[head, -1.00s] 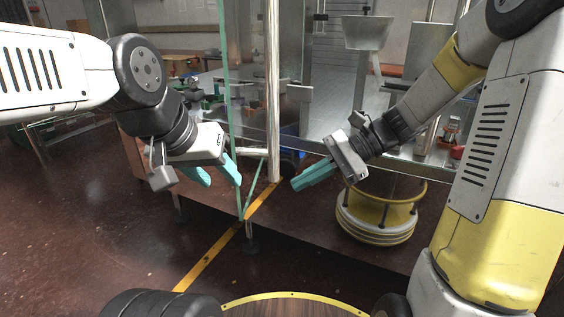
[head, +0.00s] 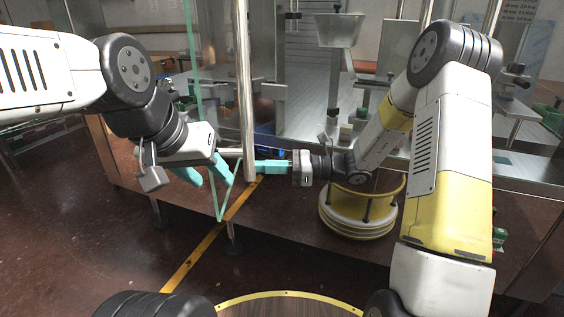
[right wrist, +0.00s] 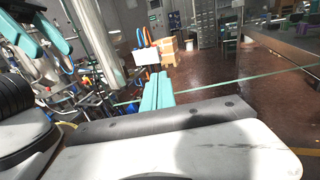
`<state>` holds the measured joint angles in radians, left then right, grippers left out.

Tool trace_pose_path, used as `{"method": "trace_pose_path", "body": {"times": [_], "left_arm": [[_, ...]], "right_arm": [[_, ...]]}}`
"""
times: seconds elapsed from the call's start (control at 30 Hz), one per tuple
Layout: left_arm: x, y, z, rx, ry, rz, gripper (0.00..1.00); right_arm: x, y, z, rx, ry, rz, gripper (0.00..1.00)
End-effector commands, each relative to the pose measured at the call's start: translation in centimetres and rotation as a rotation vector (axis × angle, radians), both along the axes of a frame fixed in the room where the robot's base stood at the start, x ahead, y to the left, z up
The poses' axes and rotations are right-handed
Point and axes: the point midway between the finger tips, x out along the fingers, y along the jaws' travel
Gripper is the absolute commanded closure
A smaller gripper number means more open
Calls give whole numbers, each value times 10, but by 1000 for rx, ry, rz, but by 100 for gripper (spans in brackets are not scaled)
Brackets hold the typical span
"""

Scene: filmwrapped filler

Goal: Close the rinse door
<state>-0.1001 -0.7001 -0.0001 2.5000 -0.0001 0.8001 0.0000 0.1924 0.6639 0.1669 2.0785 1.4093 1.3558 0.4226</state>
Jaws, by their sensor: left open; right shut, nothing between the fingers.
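The rinse door looks to be the clear glass panel (head: 216,75) with green edges, standing open and swung out from the machine in the head view. A thick upright metal bar (head: 245,90) runs beside it and looks like its handle. My left gripper (head: 208,180) is open at the panel's lower part, its fingers pointing down; contact is unclear. My right gripper (head: 262,167) is shut and empty, its fingertips close to the bar's lower end. In the right wrist view its closed teal fingers (right wrist: 157,90) point toward the green glass edge (right wrist: 240,80); touching is unclear.
A metal hopper (head: 339,30) hangs above. A yellow floor line (head: 190,260) crosses the dark floor, which is open at left.

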Motion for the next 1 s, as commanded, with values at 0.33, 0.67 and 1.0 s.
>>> {"method": "trace_pose_path", "body": {"times": [0.33,0.67,1.0], "left_arm": [[0,0,0,0,0,0,54],[0,0,0,0,0,0,54],[0,0,0,0,0,0,54]], "right_arm": [[-1,51,0,-1,-1,2,100],[0,57,0,-1,-1,0,100],[3,66,0,0,0,-19,100]]}}
